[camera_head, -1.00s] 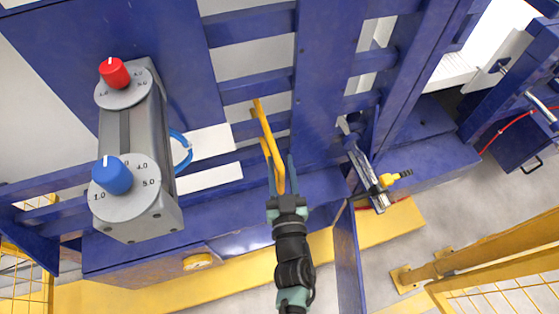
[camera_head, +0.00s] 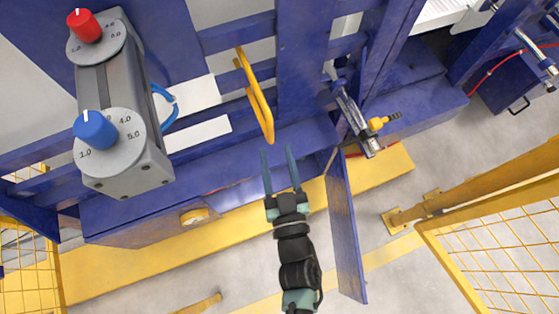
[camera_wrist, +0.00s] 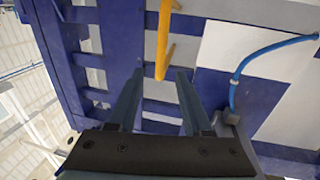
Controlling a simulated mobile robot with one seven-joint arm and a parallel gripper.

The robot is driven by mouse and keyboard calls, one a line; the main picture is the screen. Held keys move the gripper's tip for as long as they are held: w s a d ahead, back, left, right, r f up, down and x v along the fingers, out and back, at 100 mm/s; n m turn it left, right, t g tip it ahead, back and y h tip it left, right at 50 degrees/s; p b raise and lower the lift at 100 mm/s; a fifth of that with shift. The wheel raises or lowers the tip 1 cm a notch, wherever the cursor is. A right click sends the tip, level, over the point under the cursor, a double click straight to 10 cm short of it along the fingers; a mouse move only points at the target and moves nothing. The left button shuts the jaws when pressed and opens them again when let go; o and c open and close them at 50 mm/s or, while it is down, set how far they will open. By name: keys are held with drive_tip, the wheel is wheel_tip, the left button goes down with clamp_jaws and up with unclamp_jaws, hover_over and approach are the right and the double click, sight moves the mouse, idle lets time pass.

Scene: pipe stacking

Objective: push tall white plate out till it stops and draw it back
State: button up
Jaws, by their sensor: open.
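My gripper (camera_head: 278,152) is open and empty, with two thin dark fingers pointing at the blue frame. A yellow handle (camera_head: 258,100) stands out from the frame just beyond the fingertips, apart from them. In the wrist view the handle (camera_wrist: 163,42) shows above the gap between the open fingers (camera_wrist: 160,76). White panels (camera_head: 187,98) show behind the blue bars, left of the handle; a white panel (camera_wrist: 238,48) also shows right of it in the wrist view. I cannot tell which white surface is the tall plate or whether the handle is fixed to it.
A grey box with a red knob (camera_head: 84,25) and a blue knob (camera_head: 95,129) stands at left. A metal clamp with a yellow tip (camera_head: 352,115) and a hanging blue panel (camera_head: 345,228) are at right. A yellow mesh fence (camera_head: 500,235) stands lower right.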

drive_tip(key=shift+s+d, duration=0.2)
drive_tip(key=shift+s, duration=1.15)
drive_tip(key=shift+w, duration=0.1)
